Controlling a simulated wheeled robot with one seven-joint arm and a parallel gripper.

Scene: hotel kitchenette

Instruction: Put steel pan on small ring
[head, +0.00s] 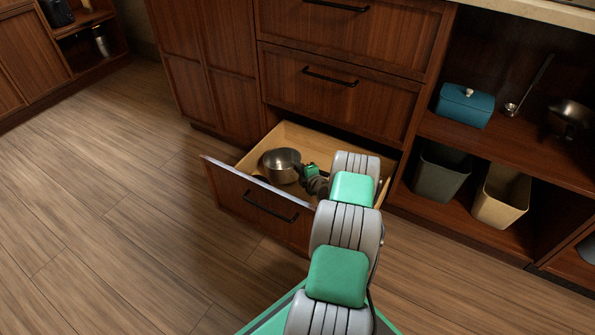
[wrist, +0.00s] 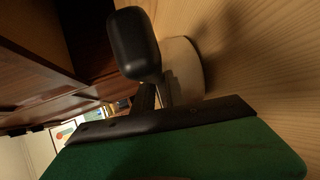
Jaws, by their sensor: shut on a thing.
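The steel pan (head: 281,167) sits upright in the open bottom drawer, toward its left side. My gripper (head: 301,172) reaches down into the drawer at the pan's right side and is shut on the pan. In the wrist view, a dark rounded fingertip of my gripper (wrist: 137,45) lies in front of a pale curved surface (wrist: 184,70), which looks like the pan's wall. The exact grip point and the pan's handle are hard to make out. No small ring or cooktop shows in either view.
The open drawer (head: 248,203) has a light wood inside and a dark front. Closed drawers stand above it. A right-hand shelf (head: 500,145) holds a teal box (head: 465,106), a ladle and a metal vessel, with two bins (head: 441,170) below. The wood floor at left is clear.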

